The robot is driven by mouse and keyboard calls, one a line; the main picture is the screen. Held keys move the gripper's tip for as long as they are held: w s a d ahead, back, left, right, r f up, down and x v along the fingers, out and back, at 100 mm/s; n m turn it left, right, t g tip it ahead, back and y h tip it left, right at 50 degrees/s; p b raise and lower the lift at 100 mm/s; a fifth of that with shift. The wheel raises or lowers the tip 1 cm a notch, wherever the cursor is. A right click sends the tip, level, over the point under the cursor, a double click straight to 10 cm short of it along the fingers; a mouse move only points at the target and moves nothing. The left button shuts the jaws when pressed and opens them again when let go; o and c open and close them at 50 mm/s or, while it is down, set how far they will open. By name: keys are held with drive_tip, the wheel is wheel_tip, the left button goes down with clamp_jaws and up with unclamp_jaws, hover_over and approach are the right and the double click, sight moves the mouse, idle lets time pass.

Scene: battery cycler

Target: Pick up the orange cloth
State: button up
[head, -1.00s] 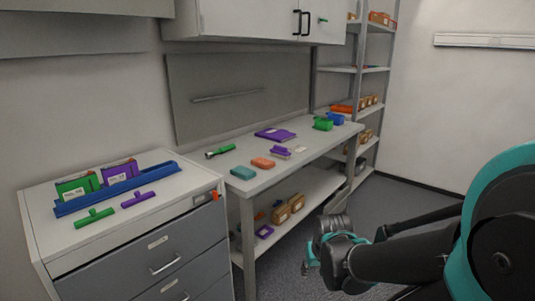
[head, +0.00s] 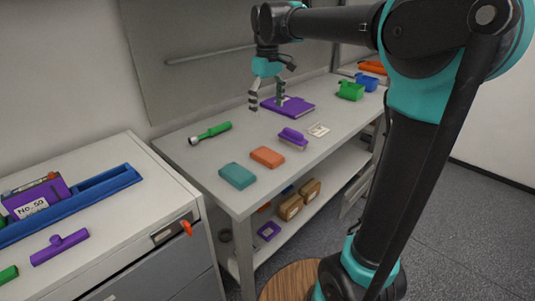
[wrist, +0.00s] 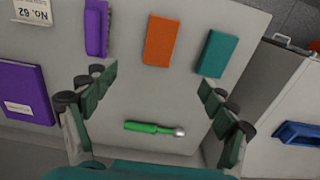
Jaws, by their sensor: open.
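The orange cloth (head: 267,157) is a small folded block lying flat on the grey workbench (head: 215,203). It lies between a teal folded cloth (head: 238,175) and a purple brush-like item (head: 293,138). In the wrist view the orange cloth (wrist: 159,40) is at the top centre, beyond the fingertips. My gripper (head: 266,103) hangs above the back part of the bench, behind the cloth and apart from it. In the wrist view my gripper (wrist: 157,78) has its two fingers spread wide with nothing between them.
A green-handled tool (head: 210,133) lies at the bench's back left. A drawer cabinet (head: 150,215) adjoins on the left.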

hover_over(266, 153)
drive_tip(key=f, duration=1.1)
drive_tip(key=shift+s+d+f, duration=0.25)
drive_tip(key=shift+f, duration=0.05)
drive_tip(key=f, duration=0.4)
drive_tip(key=shift+w+a, duration=0.2)
drive_tip(key=shift+a, duration=0.05)
drive_tip(key=shift+f, duration=0.6)
drive_tip(key=shift+c, duration=0.3)
drive_tip(key=c, duration=1.1)
wheel_tip(266, 153, up, 20)
drive_tip(key=shift+r, duration=0.1)
